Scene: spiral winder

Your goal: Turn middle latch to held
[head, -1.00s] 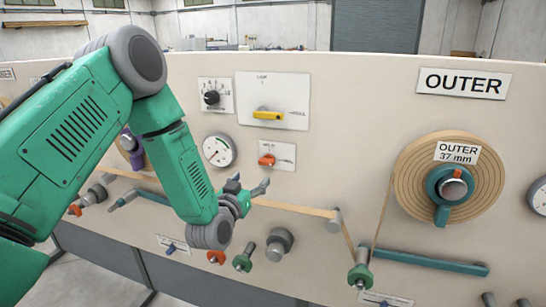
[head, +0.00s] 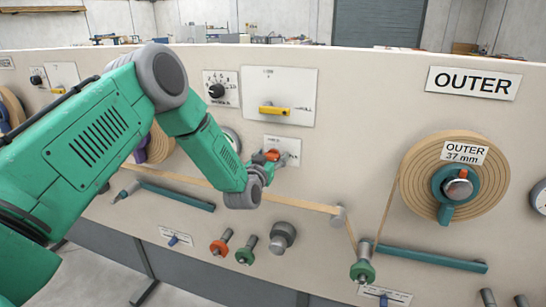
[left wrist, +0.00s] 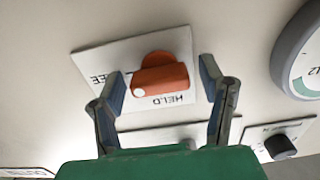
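The middle latch (head: 272,155) is an orange knob on a small white plate (head: 293,148), below the yellow handle's plate. In the left wrist view the latch (left wrist: 162,78) appears upside down, with a white dot at one end of its bar. The word HELD (left wrist: 172,99) reads beside it, and FREE is partly hidden by a finger. My left gripper (head: 264,163) is at the latch. In the left wrist view its fingers (left wrist: 161,80) are open, one on each side of the latch, with visible gaps. My right gripper is not in view.
A yellow handle (head: 274,110) and a black dial (head: 217,91) are above the latch. A gauge (head: 232,138) is partly behind my left arm. A tan strip (head: 300,204) runs below to a roller (head: 338,215). The OUTER coil (head: 412,190) is at right.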

